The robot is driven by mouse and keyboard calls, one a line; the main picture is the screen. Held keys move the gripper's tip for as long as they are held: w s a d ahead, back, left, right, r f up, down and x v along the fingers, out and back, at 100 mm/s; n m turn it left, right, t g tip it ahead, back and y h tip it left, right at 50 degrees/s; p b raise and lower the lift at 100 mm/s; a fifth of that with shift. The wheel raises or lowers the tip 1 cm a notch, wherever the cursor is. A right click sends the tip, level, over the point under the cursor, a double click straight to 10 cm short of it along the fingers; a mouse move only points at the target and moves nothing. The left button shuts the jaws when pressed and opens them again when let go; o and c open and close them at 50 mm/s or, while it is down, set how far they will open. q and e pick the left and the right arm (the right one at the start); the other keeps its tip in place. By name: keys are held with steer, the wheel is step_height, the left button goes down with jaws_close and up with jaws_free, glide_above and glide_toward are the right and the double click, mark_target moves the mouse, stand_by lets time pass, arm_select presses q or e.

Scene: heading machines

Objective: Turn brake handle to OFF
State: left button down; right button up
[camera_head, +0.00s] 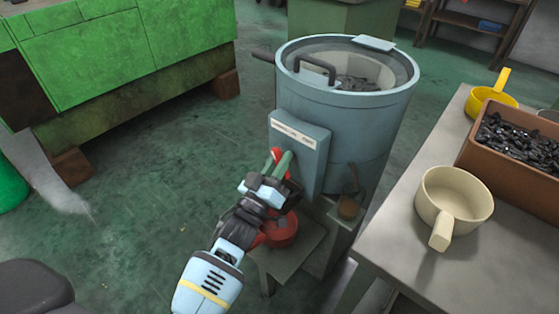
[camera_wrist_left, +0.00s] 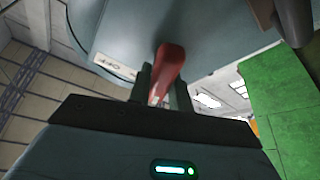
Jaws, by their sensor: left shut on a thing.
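The red brake handle (camera_head: 276,154) sticks out from the front of a blue-grey control box on the round machine (camera_head: 345,110). A white label strip (camera_head: 293,133) runs along the top of the box. In the left wrist view, the red handle (camera_wrist_left: 170,66) stands between the two dark fingers, and a plate marked OFF (camera_wrist_left: 113,66) shows to its left. My left gripper (camera_head: 278,170) is shut on the handle, reaching it from the front. The gripper hides part of the handle in the head view. My right gripper is not in view.
A metal table (camera_head: 400,270) at the right holds a cream pan (camera_head: 455,200), a yellow scoop (camera_head: 493,98) and a brown bin (camera_head: 500,165) of dark parts. A red round vessel (camera_head: 281,232) sits below my gripper. A green machine (camera_head: 110,60) stands at left; floor between is clear.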

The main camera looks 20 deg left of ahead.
arm_select(q)
steer(key=m+h, duration=0.2)
steer(key=m, duration=0.2)
steer(key=m+h, duration=0.2)
steer(key=m, duration=0.2)
steer(key=shift+d+g, duration=0.1)
steer(key=shift+g, duration=0.2)
steer(key=m+h, duration=0.1)
steer(key=m, duration=0.1)
steer(key=m+g+h, duration=0.1)
steer(key=m, duration=0.2)
steer(key=shift+s+d+h+p, duration=0.1)
steer(key=shift+h+p, duration=0.2)
steer(key=shift+d+m+g+h, duration=0.1)
steer(key=shift+m+g+h, duration=0.3)
steer(key=shift+m, duration=0.75)
steer(key=shift+m+g+h, duration=0.3)
steer(key=shift+m+g, duration=0.2)
steer(key=shift+m, duration=0.65)
steer(key=shift+p, duration=0.3)
steer(key=c, duration=1.3)
jaws_free()
steer(key=v, duration=0.8)
